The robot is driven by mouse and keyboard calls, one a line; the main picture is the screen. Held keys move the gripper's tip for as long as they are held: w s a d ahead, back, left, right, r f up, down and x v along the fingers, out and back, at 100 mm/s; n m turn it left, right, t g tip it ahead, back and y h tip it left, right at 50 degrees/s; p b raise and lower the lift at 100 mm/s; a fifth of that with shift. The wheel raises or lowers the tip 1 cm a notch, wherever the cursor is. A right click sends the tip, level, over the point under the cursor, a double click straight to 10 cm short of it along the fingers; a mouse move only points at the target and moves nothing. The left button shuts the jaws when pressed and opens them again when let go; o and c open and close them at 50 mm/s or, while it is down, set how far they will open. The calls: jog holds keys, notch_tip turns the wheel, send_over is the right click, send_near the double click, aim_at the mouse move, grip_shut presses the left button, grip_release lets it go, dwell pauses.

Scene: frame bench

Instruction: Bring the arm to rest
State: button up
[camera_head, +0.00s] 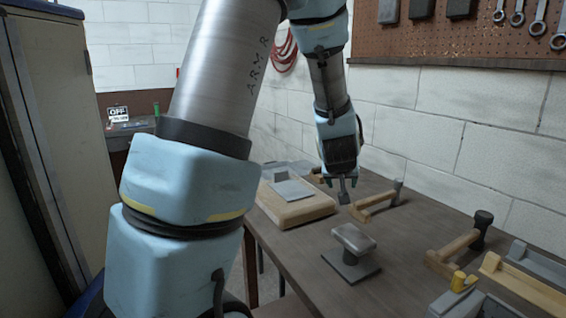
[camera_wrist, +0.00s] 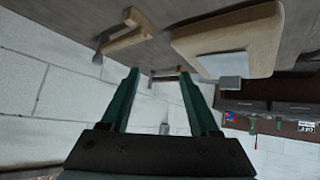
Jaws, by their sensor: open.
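My arm reaches over the workbench (camera_head: 310,265) from the left in the head view. My gripper (camera_head: 343,190) points down above the far part of the bench. In the wrist view my gripper (camera_wrist: 158,70) shows two green fingers standing apart, with nothing between them. A wooden board (camera_head: 297,208) with a grey plate (camera_head: 293,191) on it lies to the left of my gripper, and the board also shows in the wrist view (camera_wrist: 265,35). A wooden-handled tool (camera_head: 372,203) lies to the right of my gripper.
A small metal anvil-like block (camera_head: 352,240) stands on the nearer bench. A hammer (camera_head: 462,245) and several wooden and grey pieces (camera_head: 524,284) crowd the right. A white block wall (camera_head: 430,125) with a pegboard (camera_head: 440,40) runs behind the bench. A tall cabinet (camera_head: 62,130) stands left.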

jog(key=s+a+f+n+g+y, duration=0.1)
jog(key=s+a+g, duration=0.2)
jog(key=s+a, duration=0.65)
jog(key=s+a+f+g+y, duration=0.1)
jog(key=s+a+g+y, duration=0.15)
jog(key=s+a, duration=0.7)
jog(key=w+a+f+g+b, duration=0.1)
jog(key=a+f+b, duration=0.2)
jog(key=f+b, duration=0.7)
jog(key=shift+w+f+g+h, duration=0.2)
jog(key=shift+f+g+h, duration=0.15)
jog(key=shift+f, duration=0.35)
jog(key=shift+a, duration=0.1)
